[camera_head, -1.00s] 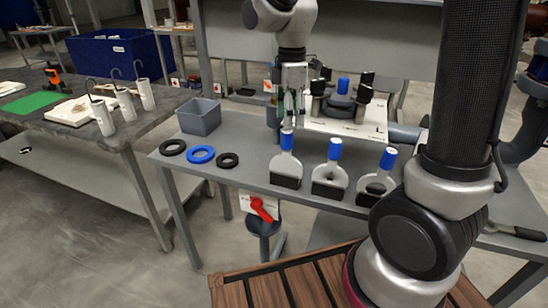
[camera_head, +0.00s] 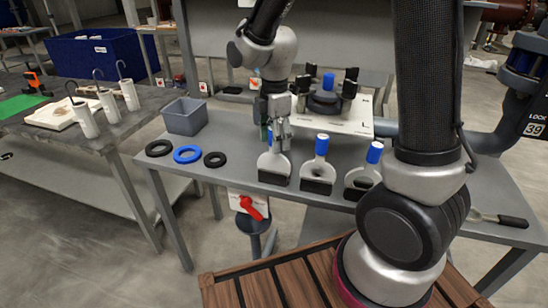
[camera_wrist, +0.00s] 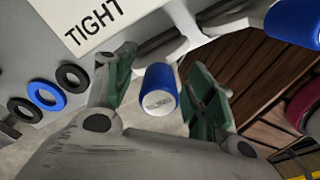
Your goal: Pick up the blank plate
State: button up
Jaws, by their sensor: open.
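The blank plate (camera_head: 274,163) is the leftmost of three grey paddle-shaped plates on the grey table, with no hole visible in its face. It stands upright on a dark foot. My gripper (camera_head: 276,138) is open over its blue handle, partly hiding it in the head view. In the wrist view the blue handle (camera_wrist: 158,90) shows end-on between the green-padded fingers of my gripper (camera_wrist: 162,92), with gaps at both sides. The middle plate (camera_head: 319,170) and the right plate (camera_head: 360,180) have openings and blue handles.
Left on the table lie two black rings and a blue ring (camera_head: 187,154), with a grey bin (camera_head: 184,116) behind them. A white board (camera_head: 345,122) with a dark fixture stands behind the plates.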

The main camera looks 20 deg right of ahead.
jog(key=shift+c, duration=0.3)
grip_shut()
jog(key=shift+r, duration=0.1)
notch_tip(320, 180, up, 16)
jog(key=shift+r, duration=0.25)
dwell(0.6)
